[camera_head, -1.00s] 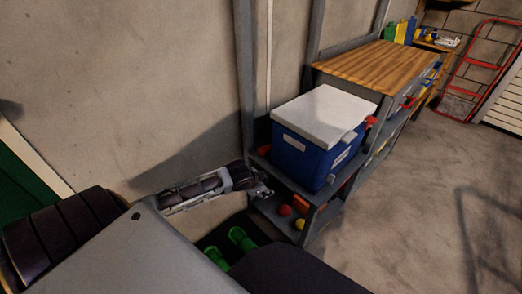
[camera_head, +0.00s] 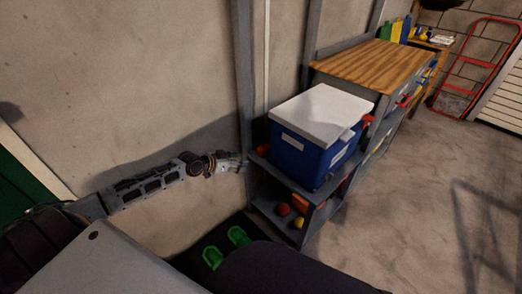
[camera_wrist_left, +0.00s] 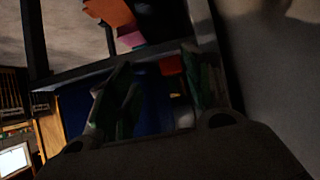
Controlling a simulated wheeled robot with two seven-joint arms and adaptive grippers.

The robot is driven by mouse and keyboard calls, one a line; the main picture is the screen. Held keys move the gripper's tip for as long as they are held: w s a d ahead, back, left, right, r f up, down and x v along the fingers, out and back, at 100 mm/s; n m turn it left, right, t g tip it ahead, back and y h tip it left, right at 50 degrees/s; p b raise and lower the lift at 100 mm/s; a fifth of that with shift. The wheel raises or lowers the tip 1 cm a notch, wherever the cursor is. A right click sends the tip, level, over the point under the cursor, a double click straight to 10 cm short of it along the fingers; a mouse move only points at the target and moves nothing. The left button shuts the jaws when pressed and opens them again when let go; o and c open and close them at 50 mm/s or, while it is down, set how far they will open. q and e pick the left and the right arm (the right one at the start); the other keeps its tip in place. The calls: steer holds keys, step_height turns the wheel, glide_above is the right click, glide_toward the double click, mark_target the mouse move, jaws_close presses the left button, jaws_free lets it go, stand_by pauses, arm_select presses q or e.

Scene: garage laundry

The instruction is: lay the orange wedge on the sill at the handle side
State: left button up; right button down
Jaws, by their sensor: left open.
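My left gripper (camera_head: 240,164) is at the left end of the grey shelf rack in the head view, by its upright post. In the left wrist view its two fingers (camera_wrist_left: 160,95) are apart, with nothing clearly held. A small red-orange piece (camera_wrist_left: 171,65) shows beyond and between the fingers; it appears in the head view (camera_head: 262,150) at the left end of the blue cooler. I cannot tell whether it is the wedge. Another orange piece (camera_head: 300,202) lies on the lower shelf, its shape unclear. I cannot identify the sill. My right gripper is out of view.
The blue cooler (camera_head: 298,160) with a white lid fills much of the rack's upper shelf. A red ball (camera_head: 283,209) is on the lower shelf. Green objects (camera_head: 238,236) stand on the floor left of the rack. The floor at right is open.

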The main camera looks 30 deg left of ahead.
arm_select(q)
steer(key=w+r+t, duration=0.2)
steer(key=r, duration=0.1)
steer(key=shift+r, duration=0.3)
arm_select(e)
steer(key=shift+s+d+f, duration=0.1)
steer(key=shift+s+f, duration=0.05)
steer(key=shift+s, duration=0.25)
arm_select(q)
steer(key=shift+w+f, duration=0.1)
steer(key=shift+w, duration=0.05)
steer(key=b, duration=0.2)
glide_toward(263, 150)
steer(key=shift+w+f, duration=0.55)
steer(key=shift+w, duration=1.1)
steer(key=shift+w+f+b, duration=0.2)
steer(key=shift+w+b, duration=0.1)
steer(key=shift+w, duration=0.15)
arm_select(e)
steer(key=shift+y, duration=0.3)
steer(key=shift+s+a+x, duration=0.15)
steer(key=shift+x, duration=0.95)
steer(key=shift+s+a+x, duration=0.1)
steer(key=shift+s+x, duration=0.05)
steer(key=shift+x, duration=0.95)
arm_select(q)
steer(key=shift+w+d+f, duration=0.1)
steer(key=shift+w, duration=0.05)
